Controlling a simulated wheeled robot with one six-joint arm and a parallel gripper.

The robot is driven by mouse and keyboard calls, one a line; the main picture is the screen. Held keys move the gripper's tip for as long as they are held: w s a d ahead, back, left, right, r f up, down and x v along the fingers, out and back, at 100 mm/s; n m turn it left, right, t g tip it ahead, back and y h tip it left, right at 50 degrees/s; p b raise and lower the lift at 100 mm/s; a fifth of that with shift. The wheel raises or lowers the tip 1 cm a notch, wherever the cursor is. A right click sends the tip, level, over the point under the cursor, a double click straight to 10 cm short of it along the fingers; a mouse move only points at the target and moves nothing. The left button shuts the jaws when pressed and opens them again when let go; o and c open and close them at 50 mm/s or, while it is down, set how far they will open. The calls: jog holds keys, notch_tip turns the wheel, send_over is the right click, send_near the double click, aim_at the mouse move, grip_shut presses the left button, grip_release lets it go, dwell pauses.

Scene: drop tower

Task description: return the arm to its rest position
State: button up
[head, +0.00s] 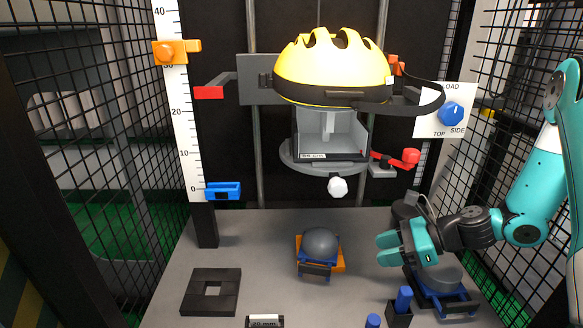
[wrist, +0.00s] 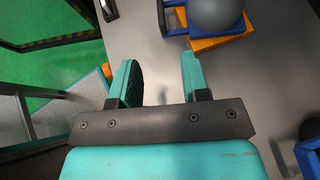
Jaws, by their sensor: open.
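My gripper (head: 390,249) is at the right of the head view, above the right part of the grey table. Its two teal fingers are apart with nothing between them; the wrist view also shows the open fingers (wrist: 160,78) over bare table. My teal arm reaches in from the right edge. A grey dome on a blue and orange holder (head: 320,250) stands to the left of the gripper, apart from it. Another blue holder with a grey round top (head: 440,290) sits below and behind my gripper, partly hidden by it.
A yellow helmet (head: 332,68) hangs on the tower above a clear box (head: 330,135). A ruler (head: 178,110) stands left. A black square block (head: 211,291) and blue pegs (head: 403,298) are on the table (head: 270,225). A dial (head: 451,113) is at right. Mesh walls (head: 80,120) flank both sides.

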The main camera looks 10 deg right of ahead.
jog(key=s+a+r+n+g+h, duration=0.1)
jog(key=s+a+r+n+g, duration=0.25)
jog(key=a+r+n, duration=0.55)
jog(key=s+a+r+n+g+h, duration=0.1)
jog(key=s+a+r+n+h, duration=0.3)
jog(key=s+n, duration=0.55)
jog(key=s+a+r+n+g+h, duration=0.1)
jog(key=s+a+r+n+h, duration=0.15)
jog(key=s+r+n, duration=0.7)
notch_tip(320, 180, up, 22)
jog(key=w+n+p, duration=0.2)
jog(key=w+p, duration=0.1)
jog(key=p, duration=2.3)
jog(key=shift+a+y, duration=0.25)
jog(key=shift+y, duration=0.1)
